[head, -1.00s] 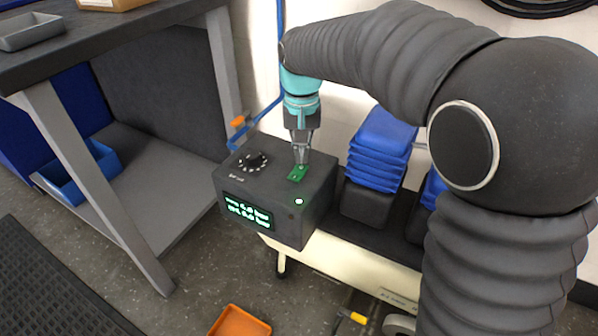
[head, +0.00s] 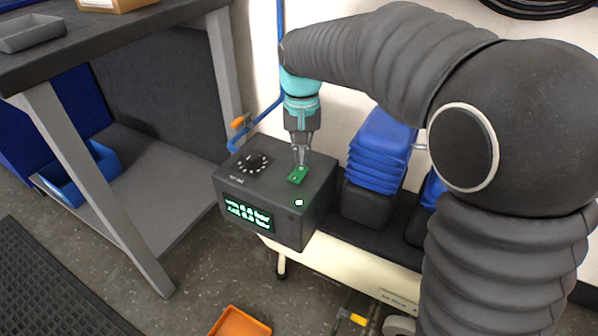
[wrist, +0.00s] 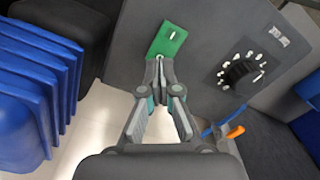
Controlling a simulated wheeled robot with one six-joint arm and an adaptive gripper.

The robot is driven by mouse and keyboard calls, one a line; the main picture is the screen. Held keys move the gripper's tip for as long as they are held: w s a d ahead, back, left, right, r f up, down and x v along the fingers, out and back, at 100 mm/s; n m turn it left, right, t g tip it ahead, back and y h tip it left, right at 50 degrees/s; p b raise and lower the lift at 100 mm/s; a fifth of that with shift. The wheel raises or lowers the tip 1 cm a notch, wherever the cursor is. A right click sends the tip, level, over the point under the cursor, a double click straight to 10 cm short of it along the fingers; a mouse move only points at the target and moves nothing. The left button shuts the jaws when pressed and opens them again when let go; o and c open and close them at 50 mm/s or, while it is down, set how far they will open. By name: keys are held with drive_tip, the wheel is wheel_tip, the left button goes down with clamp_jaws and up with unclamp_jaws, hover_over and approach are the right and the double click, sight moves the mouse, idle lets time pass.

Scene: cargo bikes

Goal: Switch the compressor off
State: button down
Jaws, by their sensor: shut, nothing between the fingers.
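The compressor (head: 312,225) is a dark grey box with a lit green display (head: 249,215) on its front. A green switch (head: 297,175) sits on its top face; it also shows in the wrist view (wrist: 167,40). My gripper (head: 301,164) points down at the switch with its fingers shut and empty. In the wrist view the fingertips (wrist: 159,60) overlap the switch's near edge; I cannot tell if they touch it. A small pale green lamp (head: 299,202) glows in front of the switch.
A black dial (head: 252,162) with white marks is left of the switch. A workbench (head: 120,50) is at the left, a blue hose with an orange fitting (head: 238,123) behind. An orange tray (head: 240,322) lies on the floor.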

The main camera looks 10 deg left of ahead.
sight(301, 169)
drive_tip(key=shift+f+b, duration=0.6)
drive_tip(key=shift+f, duration=0.6)
idle(0.8)
drive_tip(key=shift+r, duration=0.1)
drive_tip(key=shift+r+p, duration=3.15)
drive_tip(key=shift+r, duration=0.35)
